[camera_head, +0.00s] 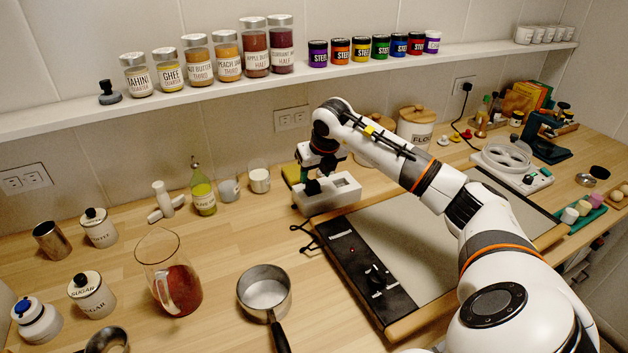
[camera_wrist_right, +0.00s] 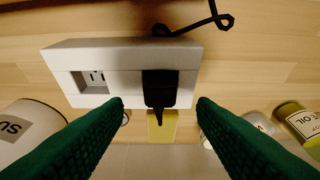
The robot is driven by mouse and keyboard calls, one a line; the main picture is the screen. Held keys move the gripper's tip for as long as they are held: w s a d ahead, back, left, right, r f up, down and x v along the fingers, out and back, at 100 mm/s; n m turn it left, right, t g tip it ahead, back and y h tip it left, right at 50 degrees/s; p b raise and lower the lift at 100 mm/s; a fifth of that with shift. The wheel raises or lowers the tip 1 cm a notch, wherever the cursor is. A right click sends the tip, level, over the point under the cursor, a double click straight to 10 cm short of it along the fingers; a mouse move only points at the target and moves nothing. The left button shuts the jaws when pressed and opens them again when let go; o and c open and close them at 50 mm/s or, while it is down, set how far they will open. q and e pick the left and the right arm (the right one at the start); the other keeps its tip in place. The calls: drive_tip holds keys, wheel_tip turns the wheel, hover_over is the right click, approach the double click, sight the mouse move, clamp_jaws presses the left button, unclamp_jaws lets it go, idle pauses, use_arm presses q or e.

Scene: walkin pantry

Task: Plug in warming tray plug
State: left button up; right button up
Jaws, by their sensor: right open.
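The warming tray (camera_head: 440,240) lies on the counter, with a black control panel (camera_head: 352,262) on its left side and a black cord (camera_head: 308,238) at that side. A white block (camera_head: 330,197) with recessed openings stands behind it; it also shows in the right wrist view (camera_wrist_right: 120,55). There, its left opening shows a socket (camera_wrist_right: 97,78), and a black plug (camera_wrist_right: 160,88) sits at its right opening. I cannot tell whether the plug is seated. My right gripper (camera_wrist_right: 160,103) is open, its green fingers on either side of the plug, apart from it. My left gripper is not in view.
Wall outlets (camera_head: 292,118) are behind the block; another (camera_head: 25,180) is at left. A bottle (camera_head: 203,192) and jars stand left of the block. A flour canister (camera_head: 415,128) is behind my arm. A saucepan (camera_head: 264,290) and pitcher (camera_head: 168,275) stand in front.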

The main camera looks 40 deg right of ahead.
drive_tip(key=v, duration=0.8)
drive_tip(key=shift+s+r+b, duration=0.15)
drive_tip(key=shift+r+b, duration=0.1)
drive_tip(key=shift+b, duration=0.2)
